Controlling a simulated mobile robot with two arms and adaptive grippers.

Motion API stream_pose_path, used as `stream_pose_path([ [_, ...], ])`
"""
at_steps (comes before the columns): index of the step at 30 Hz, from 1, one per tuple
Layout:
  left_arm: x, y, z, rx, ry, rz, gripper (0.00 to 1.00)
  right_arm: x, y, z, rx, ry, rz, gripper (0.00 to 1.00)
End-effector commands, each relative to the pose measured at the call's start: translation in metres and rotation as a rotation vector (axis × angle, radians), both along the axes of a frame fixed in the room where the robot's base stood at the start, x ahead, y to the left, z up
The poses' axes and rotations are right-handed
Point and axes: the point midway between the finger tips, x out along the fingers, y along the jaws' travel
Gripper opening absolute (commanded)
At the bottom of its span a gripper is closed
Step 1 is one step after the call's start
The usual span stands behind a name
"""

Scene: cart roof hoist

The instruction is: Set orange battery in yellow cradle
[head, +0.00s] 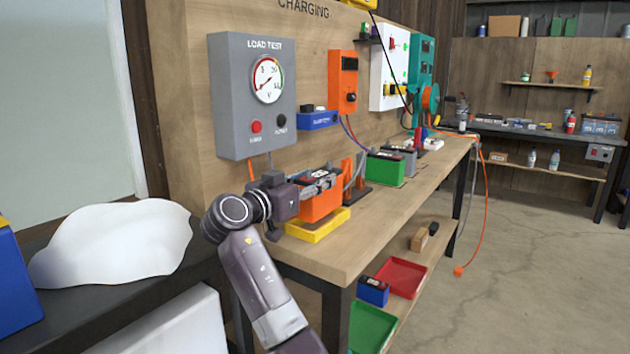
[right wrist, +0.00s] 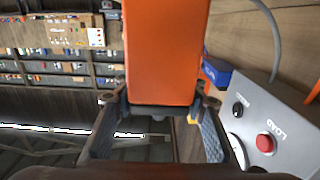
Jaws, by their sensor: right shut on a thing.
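The orange battery (head: 321,204) has a dark top and sits at the near end of the workbench. My right gripper (head: 318,184) is shut on it near its top. In the right wrist view the orange battery (right wrist: 165,55) fills the space between the two fingers of the right gripper (right wrist: 158,104). The yellow cradle (head: 318,226) lies on the bench directly below the battery. The battery's lower edge overlaps the cradle in the picture; I cannot tell whether it touches or rests in it. My left gripper is not in view.
A grey load test box (head: 238,130) hangs on the wall behind my gripper; it also shows in the right wrist view (right wrist: 262,130). A green battery (head: 385,168) and an orange upright stand (head: 347,175) are farther along the bench (head: 400,200). The bench's front edge is clear.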

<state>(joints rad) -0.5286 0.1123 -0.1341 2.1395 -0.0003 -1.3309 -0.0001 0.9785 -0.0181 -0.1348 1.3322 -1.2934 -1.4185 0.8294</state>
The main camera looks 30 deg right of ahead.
Motion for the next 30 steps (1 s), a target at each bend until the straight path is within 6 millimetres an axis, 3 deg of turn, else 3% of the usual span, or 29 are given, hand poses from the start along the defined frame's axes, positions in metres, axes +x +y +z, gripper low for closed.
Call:
stream_pose_path([
  [19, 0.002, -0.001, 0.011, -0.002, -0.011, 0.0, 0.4, -0.002, 0.001, 0.006, -0.008, -0.009, 0.001, 0.0],
  [30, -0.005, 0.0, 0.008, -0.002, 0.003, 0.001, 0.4, -0.002, 0.001, 0.006, -0.008, -0.009, 0.001, 0.0],
])
